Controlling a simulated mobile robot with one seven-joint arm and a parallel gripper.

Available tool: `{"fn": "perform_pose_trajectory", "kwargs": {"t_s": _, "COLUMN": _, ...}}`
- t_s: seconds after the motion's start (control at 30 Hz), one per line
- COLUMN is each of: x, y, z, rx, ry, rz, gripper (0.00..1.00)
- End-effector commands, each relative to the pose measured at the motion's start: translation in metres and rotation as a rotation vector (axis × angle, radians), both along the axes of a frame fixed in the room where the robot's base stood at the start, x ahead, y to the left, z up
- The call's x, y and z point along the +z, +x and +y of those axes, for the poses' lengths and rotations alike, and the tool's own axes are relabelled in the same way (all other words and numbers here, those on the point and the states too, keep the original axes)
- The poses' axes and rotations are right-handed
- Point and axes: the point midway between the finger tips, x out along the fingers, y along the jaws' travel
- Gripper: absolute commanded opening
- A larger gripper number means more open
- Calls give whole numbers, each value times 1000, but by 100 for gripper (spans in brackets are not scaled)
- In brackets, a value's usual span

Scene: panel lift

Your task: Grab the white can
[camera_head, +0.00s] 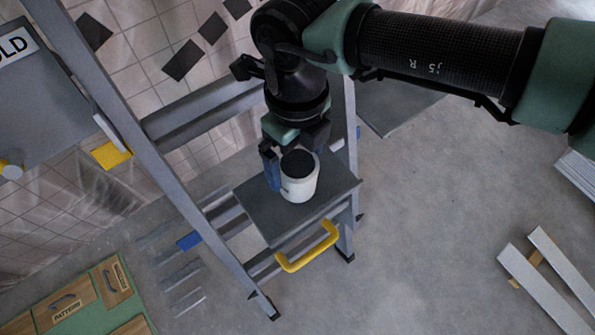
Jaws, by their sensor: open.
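The white can (299,188) has a dark top and stands upright on a small grey platform (258,207) of the stepladder. My gripper (294,160) is at the can from above and behind, its jaws open. One blue-padded finger shows just left of the can. The other finger is mostly hidden behind the can, near its right side. I cannot tell whether either finger touches the can.
The grey ladder rails (185,170) rise on the left of the platform. A yellow handle (309,249) sticks out at the platform's front. White boards (545,290) lie on the floor at right. Wooden pattern boxes (75,299) lie at lower left. The floor at lower middle is clear.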

Motion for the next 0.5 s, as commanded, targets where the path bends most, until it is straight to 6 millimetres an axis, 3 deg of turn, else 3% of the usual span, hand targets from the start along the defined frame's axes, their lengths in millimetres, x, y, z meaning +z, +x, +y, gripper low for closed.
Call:
{"fn": "perform_pose_trajectory", "kwargs": {"t_s": 0.23, "x": -38, "y": 0, "z": -1, "rx": 0, "ry": 2, "rz": 4, "gripper": 100}}
{"fn": "perform_pose_trajectory", "kwargs": {"t_s": 0.5, "x": -47, "y": 1, "z": -1, "rx": 1, "ry": 0, "rz": 0, "gripper": 100}}
